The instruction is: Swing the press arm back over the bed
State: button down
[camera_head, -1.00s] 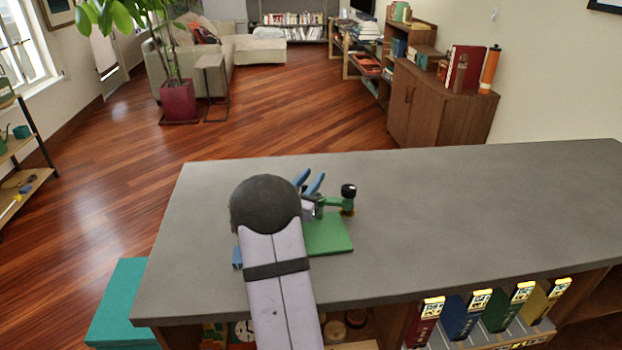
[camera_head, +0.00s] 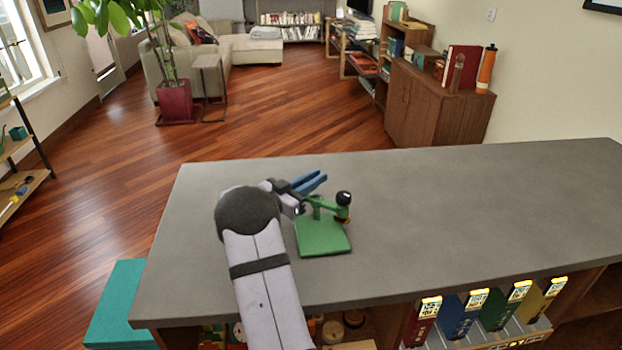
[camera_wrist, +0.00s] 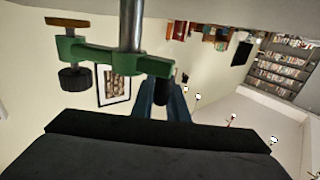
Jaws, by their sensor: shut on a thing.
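The press stands on the grey counter. Its flat green bed (camera_head: 322,240) lies in front, and its green press arm (camera_head: 327,203) runs from a post to a head with a black knob (camera_head: 343,197). The head hangs by the bed's back right corner; I cannot tell how far over the bed it is. My gripper (camera_head: 318,179), with blue fingers, is behind the press arm and points right. In the wrist view, the fingers are shut around a dark peg (camera_wrist: 162,79) at the end of the press arm (camera_wrist: 115,58). The peg is partly hidden by the fingers.
The grey counter (camera_head: 470,205) is clear to the right of the press. Colored binders (camera_head: 465,315) stand on a shelf below its front edge. A teal box (camera_head: 118,300) is at the counter's left end.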

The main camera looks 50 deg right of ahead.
jog(key=shift+s+d+m+g+y, duration=0.2)
jog(key=shift+m+g, duration=0.35)
jog(key=shift+g, duration=0.3)
jog(key=shift+s+d+m+g+y, duration=0.15)
jog(key=shift+m+g, duration=0.4)
jog(key=shift+g, duration=0.3)
jog(key=c, duration=1.7)
grip_release()
jog(key=shift+c, duration=0.2)
jog(key=shift+a, duration=0.1)
jog(key=b+v, duration=0.2)
jog(key=v, duration=0.3)
jog(key=shift+w+a, duration=0.1)
jog(key=shift+a, duration=0.2)
jog(key=shift+v, duration=0.8)
